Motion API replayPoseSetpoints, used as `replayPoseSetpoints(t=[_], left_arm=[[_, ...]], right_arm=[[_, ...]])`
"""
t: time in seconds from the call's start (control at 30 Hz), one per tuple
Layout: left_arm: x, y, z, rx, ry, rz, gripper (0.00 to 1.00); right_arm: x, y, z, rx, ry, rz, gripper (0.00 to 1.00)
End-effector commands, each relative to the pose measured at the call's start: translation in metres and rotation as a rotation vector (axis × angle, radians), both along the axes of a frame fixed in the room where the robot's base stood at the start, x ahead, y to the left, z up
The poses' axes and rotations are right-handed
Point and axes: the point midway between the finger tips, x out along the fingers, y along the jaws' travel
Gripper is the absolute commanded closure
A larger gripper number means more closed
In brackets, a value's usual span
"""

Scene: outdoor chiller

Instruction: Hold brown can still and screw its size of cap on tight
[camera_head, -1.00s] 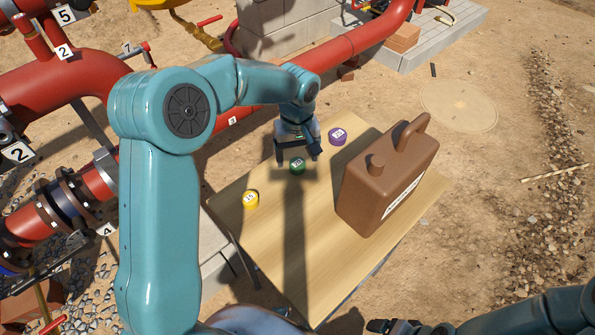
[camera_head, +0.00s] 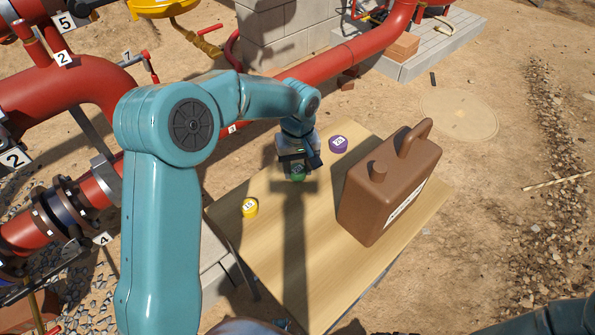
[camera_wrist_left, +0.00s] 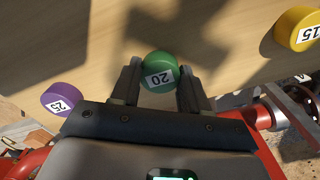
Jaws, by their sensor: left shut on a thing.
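The brown can (camera_head: 385,205) stands upright on the right part of the wooden table. Its short neck (camera_head: 378,172) is bare and its handle is at the top; the print on its white label is too small to read. My left gripper (camera_head: 297,176) is shut on the green cap (camera_head: 297,171), marked 20, left of the can. In the left wrist view the green cap (camera_wrist_left: 159,70) sits between the two fingers (camera_wrist_left: 158,88). The yellow cap (camera_head: 250,207), marked 15, and the purple cap (camera_head: 338,144), marked 25, lie on the table. My right gripper is out of view.
The wooden table (camera_head: 330,270) is clear at its front. Red pipes (camera_head: 80,90) and flanges run behind and left of it. A block wall (camera_head: 285,40) stands behind. Sandy ground lies to the right.

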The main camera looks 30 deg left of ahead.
Motion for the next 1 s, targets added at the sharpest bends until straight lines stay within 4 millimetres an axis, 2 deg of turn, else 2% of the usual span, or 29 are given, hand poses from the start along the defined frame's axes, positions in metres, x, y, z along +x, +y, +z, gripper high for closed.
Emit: replayPoseSetpoints(t=[0.1,0.5,0.8,0.83,0.93,0.97,1.0], left_arm=[[0.001,0.000,0.018,0.000,-0.003,0.000,1.00],[0.001,0.000,0.062,0.000,-0.003,0.000,1.00],[0.000,0.000,0.065,0.000,-0.001,0.000,1.00],[0.000,0.000,0.065,0.000,-0.001,0.000,0.62],[0.000,0.000,0.065,0.000,-0.001,0.000,0.94],[0.000,0.000,0.065,0.000,-0.001,0.000,1.00],[0.000,0.000,0.065,0.000,-0.001,0.000,1.00]], right_arm=[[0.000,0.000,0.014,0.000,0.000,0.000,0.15],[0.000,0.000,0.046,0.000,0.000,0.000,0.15],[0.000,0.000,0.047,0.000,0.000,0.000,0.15],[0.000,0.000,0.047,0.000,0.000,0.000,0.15],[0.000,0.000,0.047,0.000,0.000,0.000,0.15],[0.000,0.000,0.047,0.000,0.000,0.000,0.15],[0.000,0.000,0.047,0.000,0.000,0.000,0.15]])
